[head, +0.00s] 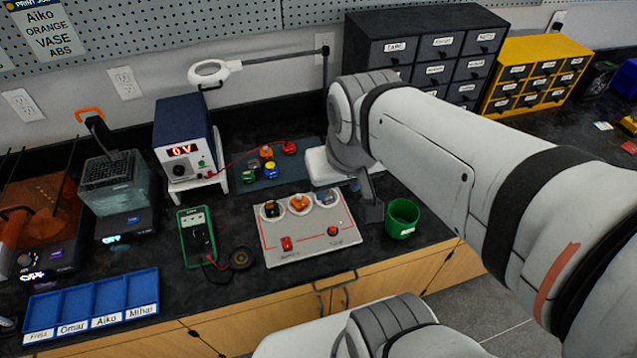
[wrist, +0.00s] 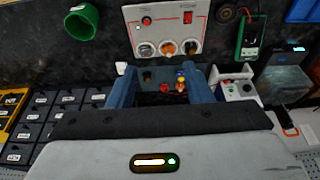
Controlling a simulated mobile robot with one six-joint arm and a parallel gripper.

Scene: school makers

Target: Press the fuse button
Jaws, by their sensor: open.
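A light grey panel (head: 308,246) lies on the dark bench in the middle of the head view. It carries a small round red button (head: 333,231) at its front right, a red rocker switch (head: 286,243) at its front left, and three round sockets along its back. The panel also shows at the top of the wrist view (wrist: 165,15), with the round button (wrist: 146,20) left of the switch. The labels are too small to read surely. My gripper (head: 371,208) is open, to the right of the panel and apart from the button. Its two fingers show in the wrist view (wrist: 160,80).
A green cup (head: 402,218) stands close to the right of my gripper. A green meter (head: 197,237) lies left of the panel. Behind are a power supply (head: 186,143) reading 0 V and small coloured parts (head: 268,160) on a mat. Drawer cabinets (head: 436,45) stand at the back.

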